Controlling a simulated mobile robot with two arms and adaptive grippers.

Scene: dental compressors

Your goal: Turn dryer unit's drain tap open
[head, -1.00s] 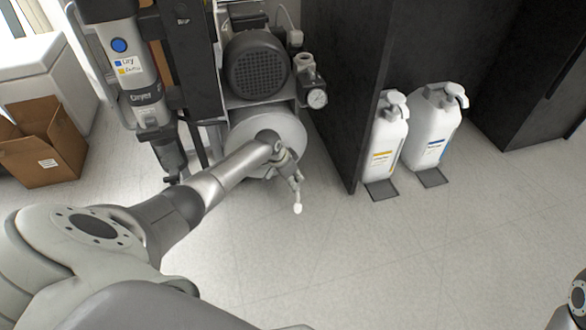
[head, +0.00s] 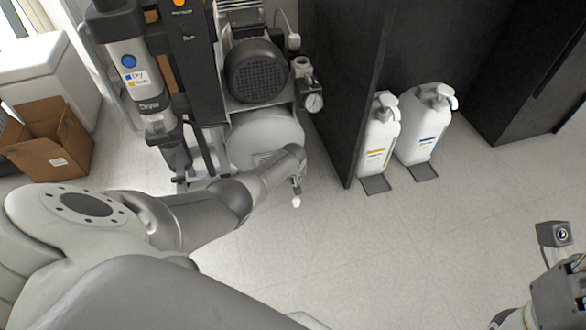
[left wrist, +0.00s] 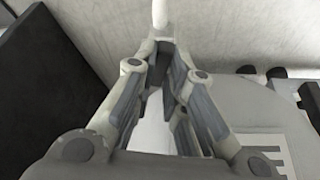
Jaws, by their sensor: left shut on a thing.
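The dryer unit (head: 150,85), a grey and white cylinder labelled "Dryer", stands upright at the left in the head view. My left gripper (head: 297,186) is low in front of the compressor's grey tank (head: 265,140), mostly hidden by its own wrist. In the left wrist view its two fingers (left wrist: 161,58) close together at the tips. A small white-tipped part (head: 296,202) shows at the fingertips, and a white rounded end (left wrist: 160,14) shows just beyond them. The fingers are shut on this part. I cannot tell whether it is the drain tap. My right gripper's fingers are not in view.
A dark motor (head: 256,70) and a pressure gauge (head: 314,103) sit above the tank. A black panel (head: 343,80) stands to the right, with two white pump bottles (head: 378,140) (head: 425,125) beyond it. A cardboard box (head: 48,140) is at left. The front floor is clear.

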